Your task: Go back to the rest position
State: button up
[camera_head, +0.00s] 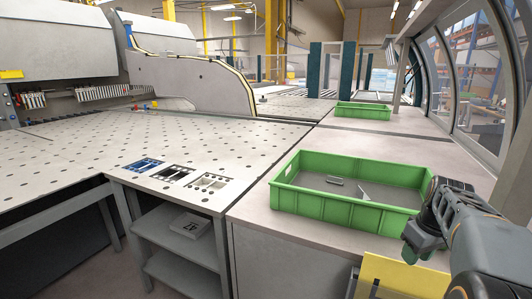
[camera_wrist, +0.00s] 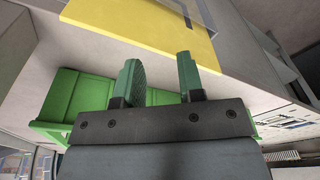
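My gripper shows in the wrist view (camera_wrist: 158,78), with its two green-padded fingers apart and nothing between them. In the head view, my dark arm end reaches in from the right edge, over the near right corner of the green crate (camera_head: 340,215); the fingertips are hard to make out there. The green crate also shows in the wrist view (camera_wrist: 62,95), behind the fingers. A few small grey metal parts (camera_head: 364,192) lie on the crate's floor.
A second green crate (camera_head: 363,111) stands farther back on the grey counter (camera_head: 400,138). A perforated machine table (camera_head: 150,140) fills the left, with a tool panel (camera_head: 172,173) on its near corner. A yellow panel (camera_head: 400,277) is close by, lower right. Curved windows line the right.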

jog(key=s+a+p, duration=0.1)
jog(key=s+a, duration=0.2)
jog(key=a, duration=0.4)
jog(key=s+a+f+m+t+p, duration=0.1)
jog(key=s+a, duration=0.3)
jog(key=a, duration=0.3)
jog(key=s+a+f+m+t+p, duration=0.1)
jog(key=s+a, duration=0.3)
jog(key=a, duration=0.3)
jog(key=shift+f, duration=0.2)
jog(key=shift+a, duration=0.15)
